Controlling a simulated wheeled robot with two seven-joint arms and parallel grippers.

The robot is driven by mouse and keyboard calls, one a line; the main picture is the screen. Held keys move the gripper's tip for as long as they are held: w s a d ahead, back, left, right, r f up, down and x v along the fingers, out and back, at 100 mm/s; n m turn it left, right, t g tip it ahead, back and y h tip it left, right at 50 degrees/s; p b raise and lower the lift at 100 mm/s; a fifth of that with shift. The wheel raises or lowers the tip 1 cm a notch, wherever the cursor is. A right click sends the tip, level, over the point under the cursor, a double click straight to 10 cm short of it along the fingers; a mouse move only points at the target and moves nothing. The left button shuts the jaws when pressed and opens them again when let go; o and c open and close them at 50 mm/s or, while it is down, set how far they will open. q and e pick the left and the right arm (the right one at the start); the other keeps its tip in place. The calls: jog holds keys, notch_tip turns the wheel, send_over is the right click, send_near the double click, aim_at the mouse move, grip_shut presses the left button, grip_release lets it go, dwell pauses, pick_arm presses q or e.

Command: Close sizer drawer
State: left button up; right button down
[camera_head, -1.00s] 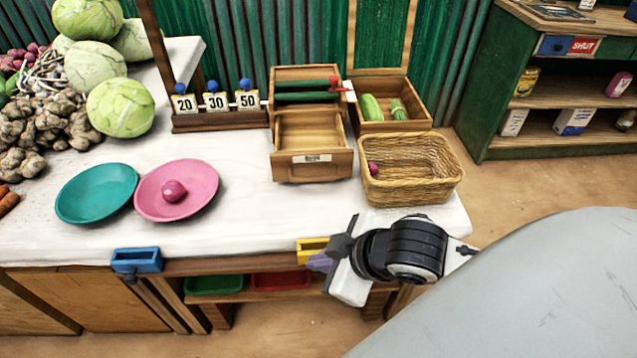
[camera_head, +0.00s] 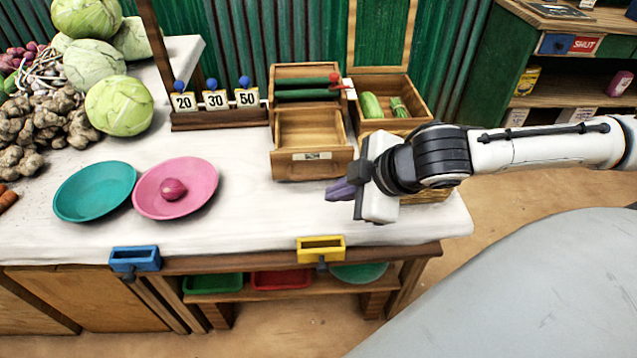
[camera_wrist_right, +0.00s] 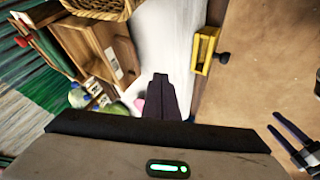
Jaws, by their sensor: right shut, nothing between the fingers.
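The sizer drawer (camera_head: 312,160) is an open-topped wooden drawer with a small label on its front. It sticks out toward me from the wooden sizer box (camera_head: 300,75) on the white table. In the right wrist view the drawer (camera_wrist_right: 115,62) shows at the upper left, with its labelled front facing the gripper. My right gripper (camera_head: 338,191) is shut and empty. It is over the table, in front of the drawer and a little to its right, apart from it. Its fingers (camera_wrist_right: 166,95) also show in the right wrist view.
A wicker basket (camera_head: 425,197) is mostly hidden behind my right arm. A wooden crate (camera_head: 415,121) holds green vegetables. A pink bowl (camera_head: 200,203) with an onion and a teal bowl (camera_head: 92,205) stand left. A yellow holder (camera_head: 321,249) is on the table edge. Table in front of the drawer is clear.

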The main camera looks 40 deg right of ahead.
jog(key=b+x, duration=0.1)
jog(key=x, duration=0.6)
jog(key=shift+f, duration=0.2)
jog(key=shift+w+d+r, duration=0.25)
jog(key=shift+w+d, duration=0.1)
jog(key=shift+w, duration=0.25)
jog(key=shift+w+d+r, duration=0.2)
jog(key=shift+w+d, duration=0.15)
jog(key=shift+w, duration=0.2)
jog(key=shift+w+d, duration=0.35)
jog(key=shift+w, duration=0.15)
jog(key=shift+w+r, duration=0.1)
